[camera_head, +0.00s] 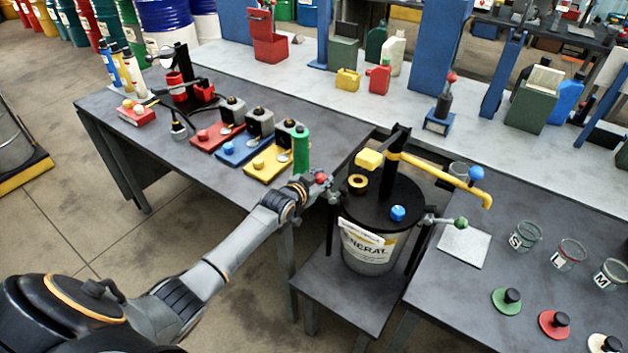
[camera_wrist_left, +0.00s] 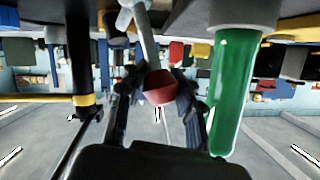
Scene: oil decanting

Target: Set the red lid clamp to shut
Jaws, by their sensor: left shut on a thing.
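The red lid clamp knob (camera_head: 321,178) is at the left side of the drum lid, on a short metal lever. My left gripper (camera_head: 328,187) is at the knob, its arm reaching in from the lower left. In the left wrist view the red knob (camera_wrist_left: 160,88) sits between the two dark fingers of my gripper (camera_wrist_left: 154,92), which are shut on it. The drum (camera_head: 372,250) has a black lid (camera_head: 385,200) and stands on a low grey stand. A second clamp with a green knob (camera_head: 461,223) sticks out on the drum's right. My right gripper is not seen.
A green cylinder (camera_head: 301,150) stands close to my left gripper and also shows in the left wrist view (camera_wrist_left: 235,90). A pump with a yellow spout (camera_head: 450,180) rises from the lid. Lettered jars (camera_head: 525,236) stand on the right table.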

